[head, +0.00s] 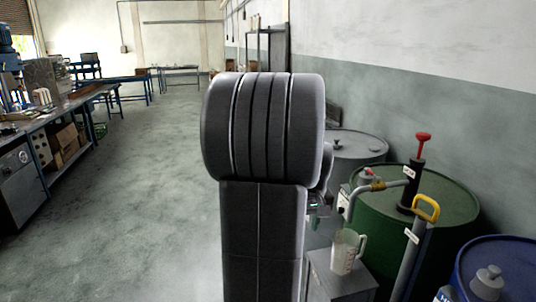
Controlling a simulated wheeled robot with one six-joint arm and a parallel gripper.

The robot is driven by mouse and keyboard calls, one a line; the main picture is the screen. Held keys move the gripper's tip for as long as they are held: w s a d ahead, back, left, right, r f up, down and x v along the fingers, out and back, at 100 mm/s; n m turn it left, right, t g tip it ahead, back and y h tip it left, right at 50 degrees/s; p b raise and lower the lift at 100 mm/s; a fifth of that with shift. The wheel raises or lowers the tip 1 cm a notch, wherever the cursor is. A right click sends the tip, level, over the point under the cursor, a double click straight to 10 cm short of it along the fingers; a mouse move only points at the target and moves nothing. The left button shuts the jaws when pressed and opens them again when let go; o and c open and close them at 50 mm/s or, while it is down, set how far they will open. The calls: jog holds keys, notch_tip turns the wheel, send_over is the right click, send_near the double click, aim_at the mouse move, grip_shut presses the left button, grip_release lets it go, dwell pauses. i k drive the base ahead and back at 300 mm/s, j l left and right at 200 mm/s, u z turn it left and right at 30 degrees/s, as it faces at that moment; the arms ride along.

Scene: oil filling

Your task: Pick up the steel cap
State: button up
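A grey stepped metal cap (488,281) sits on top of the blue drum (510,258) at the lower right. A smaller grey cap (338,145) shows on the grey drum (358,150) behind my arm. I cannot tell from this view alone which one is the steel cap. My own dark arm fills the middle of the picture. A small part with a green light, perhaps my gripper (318,208), shows just right of the arm, left of the green drum. Its fingers are hidden, and it is apart from the cap on the blue drum.
A green drum (450,205) holds a pump with a red handle (423,140). A pump with a yellow handle (426,208) stands in front. A clear jug (346,252) stands on a grey cabinet (338,283). The floor at left is clear, with workbenches (60,120) beyond.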

aim_at(337, 145)
jog(key=i+j+u, duration=0.2)
jog(key=i, duration=0.3)
jog(key=i+j+u, duration=0.15)
jog(key=i+j, duration=0.2)
jog(key=i, duration=0.15)
jog(key=i+j+u, duration=0.2)
jog(key=i, duration=0.3)
jog(key=i+l+z, duration=0.2)
jog(key=i+z, duration=0.75)
jog(key=i, duration=0.15)
jog(key=i+j+z, duration=0.25)
jog(key=i+z, duration=0.25)
jog(key=i+l+z, duration=0.15)
jog(key=i+z, duration=0.15)
jog(key=i, duration=0.3)
jog(key=i+z, duration=0.3)
jog(key=i, duration=0.35)
